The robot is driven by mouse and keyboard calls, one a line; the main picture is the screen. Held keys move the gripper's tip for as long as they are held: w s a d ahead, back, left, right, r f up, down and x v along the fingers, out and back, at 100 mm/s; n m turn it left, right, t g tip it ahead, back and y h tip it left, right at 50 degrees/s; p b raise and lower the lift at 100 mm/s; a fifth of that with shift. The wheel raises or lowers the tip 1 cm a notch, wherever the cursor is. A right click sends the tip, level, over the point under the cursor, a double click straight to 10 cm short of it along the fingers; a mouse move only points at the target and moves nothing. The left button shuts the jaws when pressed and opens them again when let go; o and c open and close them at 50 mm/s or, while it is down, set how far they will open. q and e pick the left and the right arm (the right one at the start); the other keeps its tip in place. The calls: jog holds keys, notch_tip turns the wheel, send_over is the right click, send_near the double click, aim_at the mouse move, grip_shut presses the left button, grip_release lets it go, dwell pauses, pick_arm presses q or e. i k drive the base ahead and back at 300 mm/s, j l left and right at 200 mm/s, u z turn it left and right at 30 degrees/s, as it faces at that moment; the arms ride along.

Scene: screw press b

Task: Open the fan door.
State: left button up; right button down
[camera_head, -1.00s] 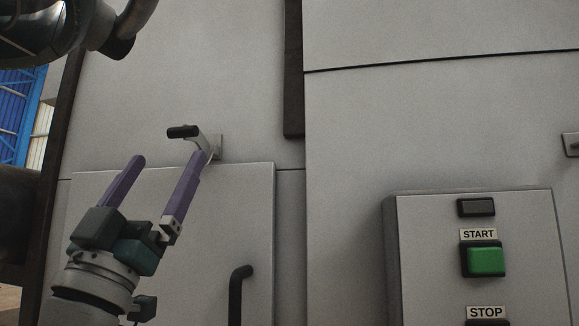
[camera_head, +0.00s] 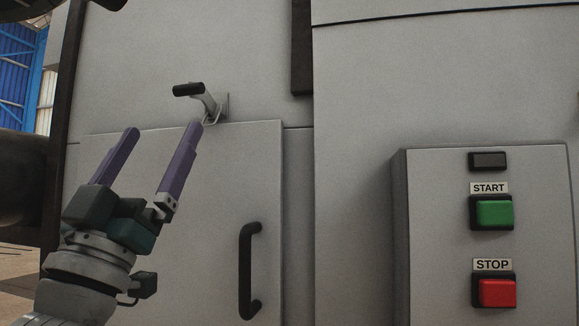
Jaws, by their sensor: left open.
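The fan door (camera_head: 210,215) is a grey panel at the lower left of the machine, and it looks shut. A black vertical bar handle (camera_head: 246,272) is on its right side. Above its top edge sits a metal latch (camera_head: 210,103) with a black grip (camera_head: 188,89). My left gripper (camera_head: 163,130) is open, its two purple fingers apart and pointing up in front of the door. Its right fingertip overlaps the lower part of the latch in the picture; I cannot tell whether they touch. Nothing shows between the fingers. My right gripper is not in view.
A control box (camera_head: 455,230) stands out at the right, with a green START button (camera_head: 494,213) and a red STOP button (camera_head: 497,293). A dark vertical strip (camera_head: 301,50) runs down the upper middle. The grey panel between door and box is clear.

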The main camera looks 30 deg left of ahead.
aim_at(218, 261)
jog(key=u, duration=1.4)
